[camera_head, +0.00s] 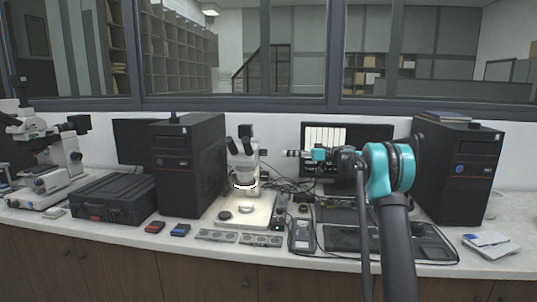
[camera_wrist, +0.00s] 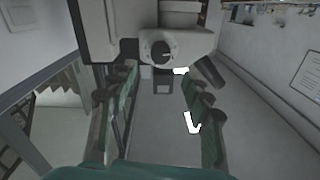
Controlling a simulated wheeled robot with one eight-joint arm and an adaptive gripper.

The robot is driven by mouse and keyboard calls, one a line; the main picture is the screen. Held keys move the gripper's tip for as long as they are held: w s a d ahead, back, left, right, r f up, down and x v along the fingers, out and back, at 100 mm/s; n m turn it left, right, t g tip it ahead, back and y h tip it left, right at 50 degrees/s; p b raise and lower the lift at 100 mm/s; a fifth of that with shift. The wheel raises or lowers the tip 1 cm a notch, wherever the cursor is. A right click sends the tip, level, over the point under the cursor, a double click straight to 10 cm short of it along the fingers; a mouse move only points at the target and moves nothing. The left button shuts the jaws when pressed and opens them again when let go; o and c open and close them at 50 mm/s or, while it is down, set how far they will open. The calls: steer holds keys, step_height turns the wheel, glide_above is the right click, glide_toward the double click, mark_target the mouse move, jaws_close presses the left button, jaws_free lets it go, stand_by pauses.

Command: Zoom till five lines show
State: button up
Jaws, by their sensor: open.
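A stereo microscope (camera_head: 243,160) with a lit ring light stands on its pale base in the middle of the bench. In the wrist view its pale body and a round knob (camera_wrist: 160,49) lie ahead of my fingers. The monitor (camera_head: 326,136) behind my arm shows several dark vertical lines on a pale picture; my arm hides its lower part, so I cannot count them surely. My gripper (camera_head: 293,153) points left toward the microscope from its right side. In the wrist view my gripper (camera_wrist: 157,82) is open and empty, its fingers on either side and apart from the knob.
Black computer towers stand left (camera_head: 188,165) and right (camera_head: 460,170). A keyboard (camera_head: 350,238) and a grey control box (camera_head: 301,234) lie in front. Cables run right of the microscope. A black case (camera_head: 115,198) and another microscope (camera_head: 45,160) stand at left.

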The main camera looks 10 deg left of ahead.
mark_target(264, 152)
steer(key=a, duration=0.9)
steer(key=shift+a, duration=0.1)
jaws_close()
steer(key=shift+m, duration=0.3)
steer(key=shift+f+m, duration=0.1)
steer(key=shift+m, duration=7.6)
